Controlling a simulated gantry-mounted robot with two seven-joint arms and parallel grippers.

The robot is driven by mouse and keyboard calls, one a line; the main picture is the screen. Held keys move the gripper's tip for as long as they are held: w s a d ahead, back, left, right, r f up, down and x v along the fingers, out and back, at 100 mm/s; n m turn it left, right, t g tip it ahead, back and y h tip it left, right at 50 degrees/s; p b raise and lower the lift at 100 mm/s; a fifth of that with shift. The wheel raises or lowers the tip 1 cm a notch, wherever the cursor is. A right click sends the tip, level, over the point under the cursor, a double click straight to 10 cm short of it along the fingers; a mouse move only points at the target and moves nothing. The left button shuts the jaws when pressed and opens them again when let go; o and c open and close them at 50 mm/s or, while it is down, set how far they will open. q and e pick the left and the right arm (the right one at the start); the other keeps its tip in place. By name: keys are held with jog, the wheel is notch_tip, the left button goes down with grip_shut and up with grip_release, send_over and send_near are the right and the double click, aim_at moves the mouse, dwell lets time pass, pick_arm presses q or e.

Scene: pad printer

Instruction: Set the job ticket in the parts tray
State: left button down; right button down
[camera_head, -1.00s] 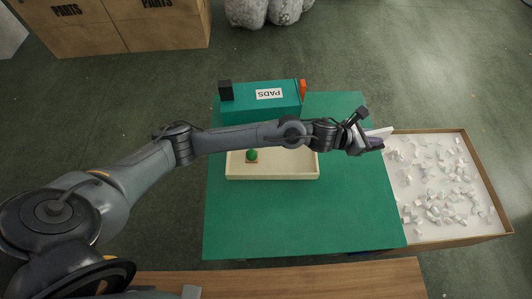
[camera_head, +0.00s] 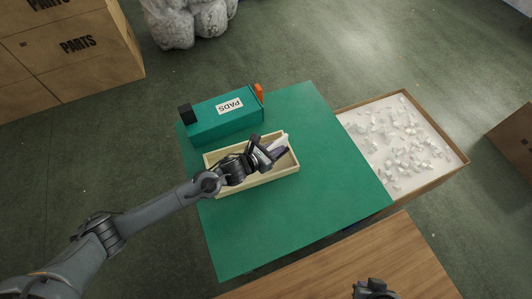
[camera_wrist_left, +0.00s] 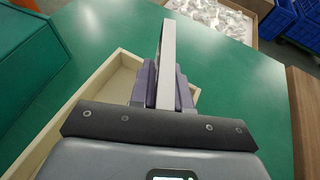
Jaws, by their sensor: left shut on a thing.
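The job ticket (camera_head: 282,141) is a thin white card, held between the purple fingers of my left gripper (camera_head: 277,151). In the left wrist view the ticket (camera_wrist_left: 167,55) shows nearly edge-on, standing up from the shut fingers (camera_wrist_left: 163,88). The parts tray (camera_head: 265,180) is a cream, low-walled box on the green table top. The gripper and ticket are over its right end; I cannot tell whether the ticket touches it. My arm hides much of the tray's inside. A dark part at the bottom edge looks like my right gripper (camera_head: 375,289); its fingers are unclear.
A green PADS box (camera_head: 222,118) with a black block and an orange piece stands behind the tray. A shallow carton (camera_head: 432,184) of white pieces lies to the right. The green table (camera_head: 330,190) is clear right of the tray. A wooden bench (camera_head: 370,255) is in front.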

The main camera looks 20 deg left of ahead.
pick_arm(q)
jog(key=a+f, duration=0.2)
jog(key=a, duration=0.1)
jog(key=shift+w, duration=0.15)
jog(key=shift+f+b, duration=0.35)
jog(key=shift+f, duration=1.55)
jog(key=shift+f, duration=0.1)
jog(key=shift+f, duration=0.15)
jog(key=c, duration=1.1)
grip_release()
